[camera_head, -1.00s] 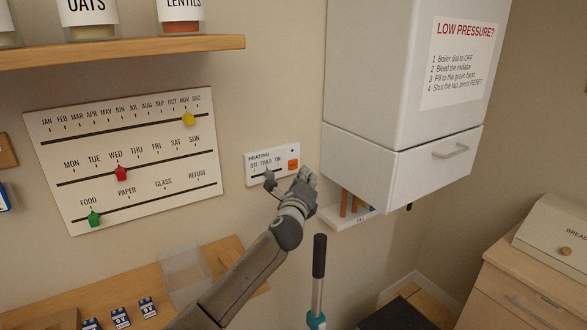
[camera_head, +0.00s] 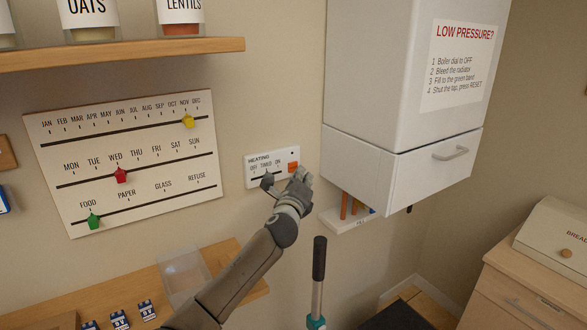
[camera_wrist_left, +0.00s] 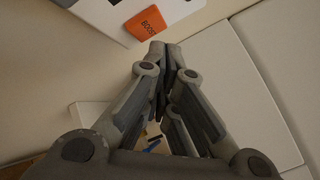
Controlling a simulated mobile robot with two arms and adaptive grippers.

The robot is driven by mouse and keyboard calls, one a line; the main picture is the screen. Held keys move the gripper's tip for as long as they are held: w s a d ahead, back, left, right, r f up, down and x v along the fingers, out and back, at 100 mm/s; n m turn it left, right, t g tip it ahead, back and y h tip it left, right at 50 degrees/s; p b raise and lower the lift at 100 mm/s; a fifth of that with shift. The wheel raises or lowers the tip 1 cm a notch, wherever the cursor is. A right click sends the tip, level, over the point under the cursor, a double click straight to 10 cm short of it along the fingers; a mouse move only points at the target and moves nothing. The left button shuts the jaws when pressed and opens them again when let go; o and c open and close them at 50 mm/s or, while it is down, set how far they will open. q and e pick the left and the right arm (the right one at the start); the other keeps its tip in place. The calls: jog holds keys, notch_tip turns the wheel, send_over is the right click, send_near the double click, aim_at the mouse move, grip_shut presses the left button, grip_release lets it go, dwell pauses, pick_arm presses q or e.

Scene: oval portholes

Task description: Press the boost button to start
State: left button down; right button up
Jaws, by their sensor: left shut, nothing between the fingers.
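The heating panel (camera_head: 258,164) is a small white plate on the wall with a slider marked OFF, TIMED and ON. Its orange boost button (camera_head: 294,167) is at the panel's right end. In the left wrist view the button (camera_wrist_left: 146,24) reads "BOOS" and lies just beyond my fingertips, slightly to the left. My left gripper (camera_head: 303,178) is shut and empty, just below and right of the button. I cannot tell from these views whether the fingertips touch the panel. My right gripper is not in view.
A white boiler cabinet (camera_head: 400,150) stands out from the wall to the right, close to my left gripper. Pipes (camera_head: 347,206) come down under it. A calendar board (camera_head: 125,165) hangs to the left. A dark-handled pole (camera_head: 319,258) stands below.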

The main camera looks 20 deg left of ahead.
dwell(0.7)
pick_arm(q)
jog(key=shift+a, duration=0.1)
jog(key=shift+w+a, duration=0.25)
jog(key=shift+w+a, duration=0.25)
jog(key=shift+a, duration=0.1)
dwell(0.9)
jog(key=shift+d, duration=0.1)
jog(key=shift+s+d+p, duration=0.3)
jog(key=shift+s+d, duration=0.25)
jog(key=shift+d, duration=0.05)
